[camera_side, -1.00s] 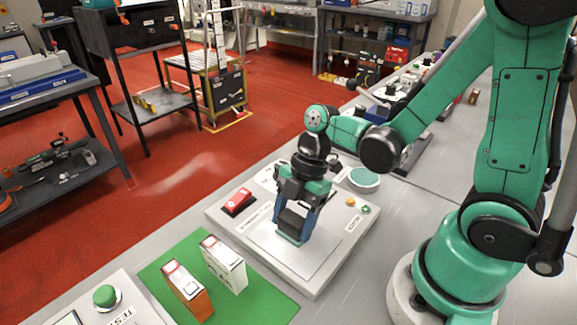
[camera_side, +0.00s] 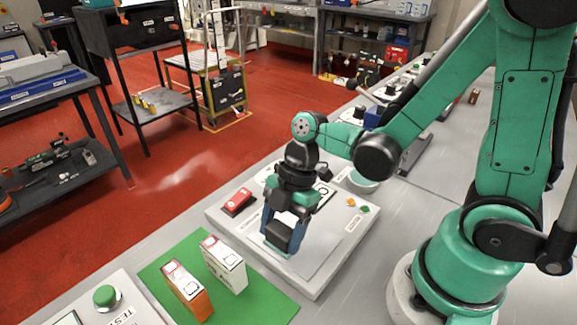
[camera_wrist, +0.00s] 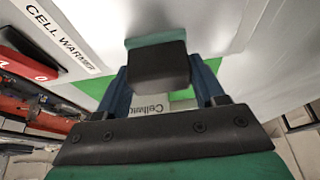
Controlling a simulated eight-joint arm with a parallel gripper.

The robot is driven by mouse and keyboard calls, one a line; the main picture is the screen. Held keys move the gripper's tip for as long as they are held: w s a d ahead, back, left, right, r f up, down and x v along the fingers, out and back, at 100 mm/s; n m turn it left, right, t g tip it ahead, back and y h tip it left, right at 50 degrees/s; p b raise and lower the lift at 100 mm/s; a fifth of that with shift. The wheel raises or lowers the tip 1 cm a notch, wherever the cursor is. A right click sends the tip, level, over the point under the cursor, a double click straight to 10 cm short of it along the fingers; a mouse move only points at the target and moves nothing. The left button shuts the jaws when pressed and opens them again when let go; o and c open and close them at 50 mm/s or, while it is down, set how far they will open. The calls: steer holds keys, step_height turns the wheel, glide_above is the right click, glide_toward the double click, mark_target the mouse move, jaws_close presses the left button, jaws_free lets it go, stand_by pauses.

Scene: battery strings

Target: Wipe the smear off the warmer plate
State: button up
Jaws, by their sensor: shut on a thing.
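My gripper (camera_side: 284,232) is shut on a dark block with a teal pad on its underside; the pad (camera_wrist: 155,40) and dark block (camera_wrist: 158,68) show between the blue fingers in the wrist view. The pad is low at the left front part of the pale warmer plate (camera_side: 318,240) and appears to touch it. The plate lies on top of the white cell warmer box (camera_side: 318,286). It also shows in the wrist view (camera_wrist: 215,22). I cannot make out a smear; the gripper and pad hide part of the plate.
A red switch (camera_side: 238,201) sits on the warmer's left side. An orange box (camera_side: 188,290) and a white box (camera_side: 224,264) stand on a green mat (camera_side: 262,298) close to the left. A round pale green dish (camera_side: 362,180) is behind the gripper.

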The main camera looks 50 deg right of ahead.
steer(key=shift+a, duration=0.5)
steer(key=shift+a+r, duration=0.1)
steer(key=shift+r, duration=0.1)
steer(key=shift+s+r, duration=0.1)
steer(key=shift+r, duration=3.8)
